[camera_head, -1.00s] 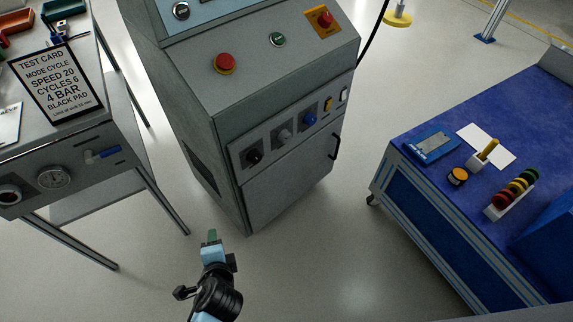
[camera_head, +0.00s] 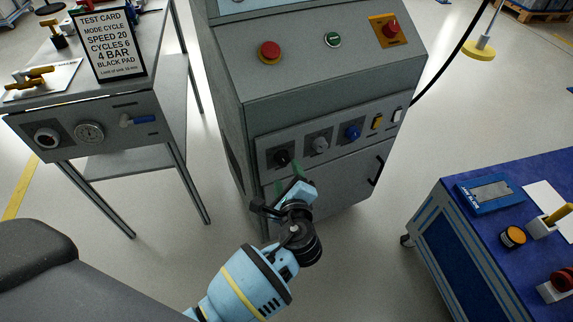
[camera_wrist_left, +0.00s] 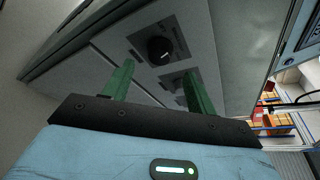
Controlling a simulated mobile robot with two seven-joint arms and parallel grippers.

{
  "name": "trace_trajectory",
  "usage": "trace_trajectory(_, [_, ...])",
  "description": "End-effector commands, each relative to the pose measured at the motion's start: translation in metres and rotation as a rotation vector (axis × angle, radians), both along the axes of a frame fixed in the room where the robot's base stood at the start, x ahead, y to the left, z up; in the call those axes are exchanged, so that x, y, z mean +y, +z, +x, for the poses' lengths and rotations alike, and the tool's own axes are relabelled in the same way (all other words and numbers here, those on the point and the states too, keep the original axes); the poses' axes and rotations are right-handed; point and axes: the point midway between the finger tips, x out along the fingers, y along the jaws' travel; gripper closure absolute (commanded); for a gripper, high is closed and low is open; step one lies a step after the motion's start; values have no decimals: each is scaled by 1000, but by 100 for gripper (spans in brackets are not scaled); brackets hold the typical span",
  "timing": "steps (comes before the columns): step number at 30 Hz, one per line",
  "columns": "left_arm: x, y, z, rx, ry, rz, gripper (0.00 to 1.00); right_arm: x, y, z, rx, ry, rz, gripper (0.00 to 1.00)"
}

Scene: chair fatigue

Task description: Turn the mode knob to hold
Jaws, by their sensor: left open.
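The grey machine's front panel (camera_head: 262,143) carries a black knob (camera_head: 282,158), a grey knob (camera_head: 320,145) and a blue knob (camera_head: 353,132) in a row. Their labels are too small to read, so I cannot tell which is the mode knob. My left gripper (camera_head: 288,177) is just below and in front of the black knob. In the left wrist view the green fingers (camera_wrist_left: 160,68) are apart and empty, and the black knob (camera_wrist_left: 158,48) shows beyond the gap between them. A second knob there is partly hidden by the right finger. My right gripper is not in view.
A test card (camera_head: 108,45) on the left bench (camera_head: 80,88) reads mode cycle. A red button (camera_head: 269,51), green button (camera_head: 333,40) and red switch (camera_head: 391,29) sit on the sloped top. A blue workbench (camera_head: 450,185) stands at right, with clear floor between.

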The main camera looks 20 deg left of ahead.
Motion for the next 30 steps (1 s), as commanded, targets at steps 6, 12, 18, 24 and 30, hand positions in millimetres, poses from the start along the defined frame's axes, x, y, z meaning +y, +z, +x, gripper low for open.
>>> trace_trajectory(6, [16,-10,29,1,1,1,43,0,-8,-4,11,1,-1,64])
trace_trajectory(12, [25,-14,46,0,0,0,43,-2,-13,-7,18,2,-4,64])
trace_trajectory(18, [28,-15,49,1,0,-2,43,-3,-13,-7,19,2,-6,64])
trace_trajectory(24, [27,-15,49,1,0,-2,48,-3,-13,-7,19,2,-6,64])
trace_trajectory(30, [27,-15,49,0,-1,-1,74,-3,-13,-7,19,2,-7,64])
